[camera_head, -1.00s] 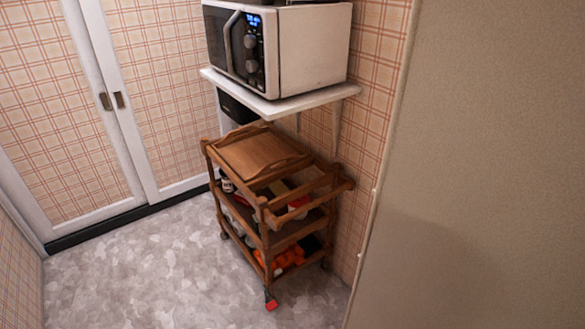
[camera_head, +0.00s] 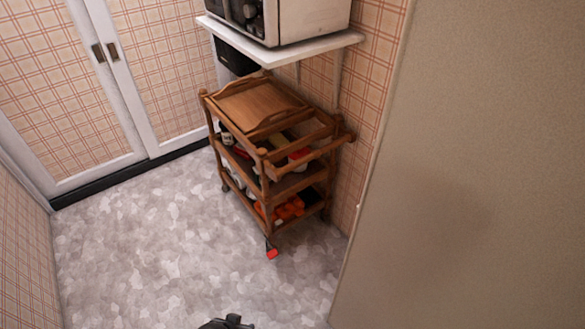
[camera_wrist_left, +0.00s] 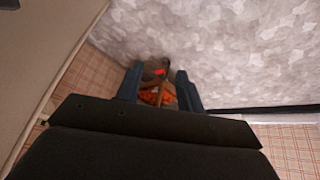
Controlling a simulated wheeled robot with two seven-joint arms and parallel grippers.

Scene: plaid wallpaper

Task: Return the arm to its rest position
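My left gripper (camera_wrist_left: 157,76) shows in the left wrist view, with its two dark fingers spread apart. It holds nothing; the gap between the fingers shows the distant trolley. In the head view, a small dark part of my own body (camera_head: 228,322) shows at the bottom edge, too cropped to tell which arm it belongs to. My right gripper is not identifiable in either view.
A wooden trolley (camera_head: 263,193) with loaded shelves stands against the plaid wall, below a white shelf (camera_head: 290,50) holding a microwave (camera_head: 308,18). A beige panel (camera_head: 470,170) fills the right side.

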